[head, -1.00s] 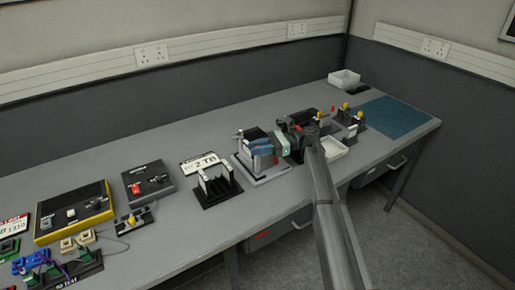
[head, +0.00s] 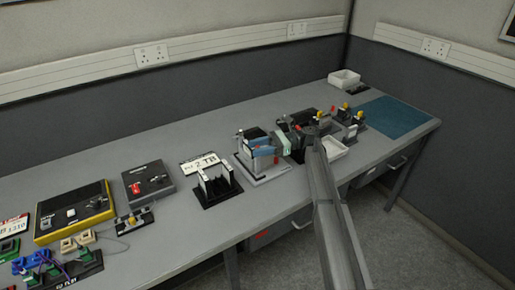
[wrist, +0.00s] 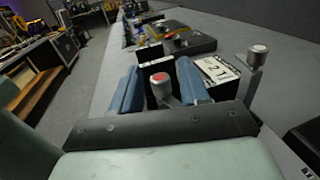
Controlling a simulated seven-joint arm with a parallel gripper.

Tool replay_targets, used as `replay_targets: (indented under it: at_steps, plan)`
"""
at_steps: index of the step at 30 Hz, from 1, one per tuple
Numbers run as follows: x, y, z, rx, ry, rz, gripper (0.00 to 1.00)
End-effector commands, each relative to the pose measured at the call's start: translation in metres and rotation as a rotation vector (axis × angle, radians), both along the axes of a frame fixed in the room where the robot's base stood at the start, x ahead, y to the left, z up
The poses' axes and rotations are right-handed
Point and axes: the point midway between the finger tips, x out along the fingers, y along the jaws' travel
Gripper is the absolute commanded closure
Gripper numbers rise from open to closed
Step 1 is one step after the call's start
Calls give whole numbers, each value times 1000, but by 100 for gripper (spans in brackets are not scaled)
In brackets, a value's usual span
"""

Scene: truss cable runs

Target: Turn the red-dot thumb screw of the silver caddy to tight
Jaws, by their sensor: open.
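The silver caddy (head: 268,180) stands near the middle of the bench, partly hidden by my gripper. Its red-dot thumb screw (wrist: 160,79) shows in the wrist view as a silver knob with a red top. My gripper (wrist: 158,73) has two blue fingers, open, one on each side of this knob. A gap shows at the knob's left; at its right the finger is very close, and I cannot tell whether it touches. In the head view my gripper (head: 263,145) is over the caddy, and the knob is hard to make out there.
A plain grey-topped knob (wrist: 258,52) stands on a post to the right in the wrist view. A black slotted holder (head: 218,187) and a number plate (head: 200,163) sit left of the caddy. A white bin (head: 333,148) and yellow-knobbed fixtures (head: 347,107) are to the right.

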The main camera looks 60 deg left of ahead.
Motion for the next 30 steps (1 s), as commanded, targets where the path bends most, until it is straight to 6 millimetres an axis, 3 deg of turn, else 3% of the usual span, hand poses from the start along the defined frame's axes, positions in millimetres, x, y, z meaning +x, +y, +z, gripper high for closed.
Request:
replay_targets:
  at_steps: [15,27,30]
  plan:
    - [62,-14,0,0,-1,-1,55]
    - [70,-18,0,0,0,-3,56]
    - [76,-32,0,2,0,-55,56]
